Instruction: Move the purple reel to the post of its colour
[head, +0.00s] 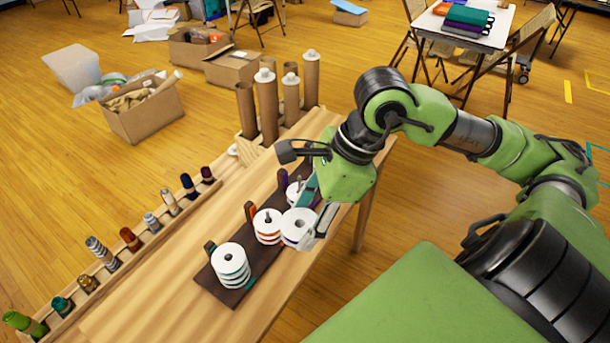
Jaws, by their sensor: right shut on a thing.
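A dark board (225,293) on the wooden table carries a row of posts with white-flanged reels. The near stack (231,262) shows green-teal bands, and the middle stack (267,222) shows orange bands. A farther reel (294,190) sits at the far post, partly hidden behind my right gripper. My right gripper (312,222) is shut on the purple reel (297,228), a white-flanged reel with a little purple at its lower edge. It is at the right side of the middle stack; its height above the board is hard to tell. My left gripper is not in view.
A rack (60,326) of several coloured thread spools runs along the table's left edge. Several tall cardboard tubes (266,105) stand at the far end. Bare tabletop (165,285) lies between rack and board. Boxes (140,115) stand on the floor beyond.

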